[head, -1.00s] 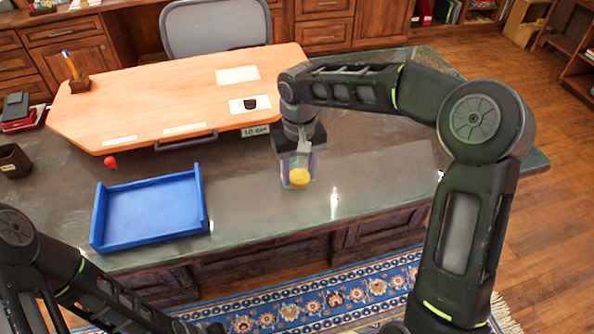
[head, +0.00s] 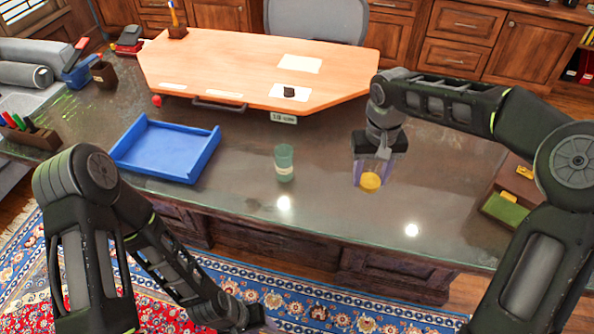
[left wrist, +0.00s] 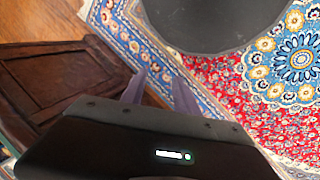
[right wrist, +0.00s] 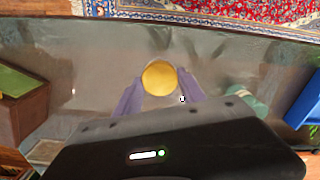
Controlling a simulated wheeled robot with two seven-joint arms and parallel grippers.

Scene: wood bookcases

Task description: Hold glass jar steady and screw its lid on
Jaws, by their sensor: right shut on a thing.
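The glass jar (head: 284,163) is a green, see-through cylinder with a pale label, upright on the dark desk (head: 250,210). Part of it shows behind my right gripper's body in the right wrist view (right wrist: 250,100). My right gripper (head: 371,176) is shut on a round yellow lid (right wrist: 159,78), which also shows in the head view (head: 370,182). The lid is apart from the jar, to its right. My left gripper (left wrist: 158,80) is open and empty, low in front of the desk above the rug. I cannot tell the state of the jar's mouth.
A blue tray (head: 125,160) lies left of the jar. An orange-brown board (head: 250,65) covers the desk's back part, with a small red ball (head: 156,101) at its left edge. A box with a green panel (head: 505,208) is at the right. Desk around the jar is clear.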

